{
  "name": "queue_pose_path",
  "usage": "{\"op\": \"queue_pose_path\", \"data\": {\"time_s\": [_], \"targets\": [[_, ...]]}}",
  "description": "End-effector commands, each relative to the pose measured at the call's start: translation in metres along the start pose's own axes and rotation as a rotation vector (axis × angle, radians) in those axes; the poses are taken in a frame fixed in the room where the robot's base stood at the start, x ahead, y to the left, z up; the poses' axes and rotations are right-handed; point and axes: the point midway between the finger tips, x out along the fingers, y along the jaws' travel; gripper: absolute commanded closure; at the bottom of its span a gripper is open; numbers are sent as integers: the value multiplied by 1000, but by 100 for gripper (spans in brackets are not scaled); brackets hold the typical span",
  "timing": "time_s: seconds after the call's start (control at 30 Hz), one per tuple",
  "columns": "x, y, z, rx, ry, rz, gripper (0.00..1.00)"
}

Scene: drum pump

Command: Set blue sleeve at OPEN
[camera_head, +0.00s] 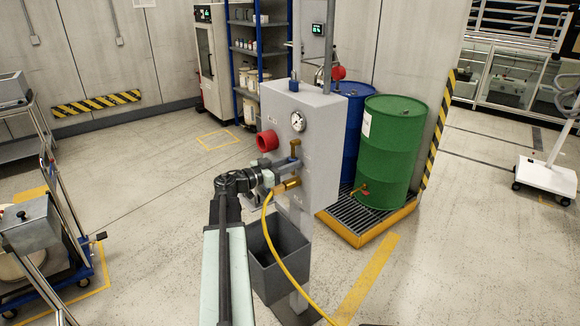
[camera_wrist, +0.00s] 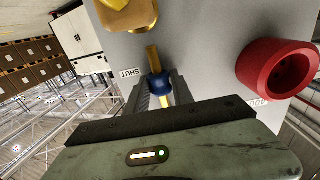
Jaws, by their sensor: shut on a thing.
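The blue sleeve (camera_wrist: 158,84) sits around a thin brass rod (camera_wrist: 153,56) on the front of the grey pump panel (camera_wrist: 205,40). My gripper (camera_wrist: 159,91) is shut on the sleeve, with a finger on each side of it. A SHUT label (camera_wrist: 130,73) is on the panel just left of the sleeve in the wrist view. Another label (camera_wrist: 262,102), right of my gripper, is partly hidden and I cannot read it. In the head view my gripper (camera_head: 290,166) reaches the panel (camera_head: 321,150) below the gauge (camera_head: 298,121).
A brass fitting (camera_head: 288,185) with a yellow hose (camera_head: 268,222) hangs just below my gripper. A grey bin (camera_head: 275,265) is underneath. A green drum (camera_head: 390,150) stands behind, right.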

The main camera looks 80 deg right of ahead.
Motion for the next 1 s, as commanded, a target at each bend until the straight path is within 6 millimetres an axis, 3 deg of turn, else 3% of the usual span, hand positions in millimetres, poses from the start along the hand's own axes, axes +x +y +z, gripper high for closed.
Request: {"op": "queue_pose_path", "data": {"time_s": [0.43, 1.0], "targets": [[0, 0, -18, -1, 1, 0, 98], [0, -1, -23, -2, 5, -2, 98]]}}
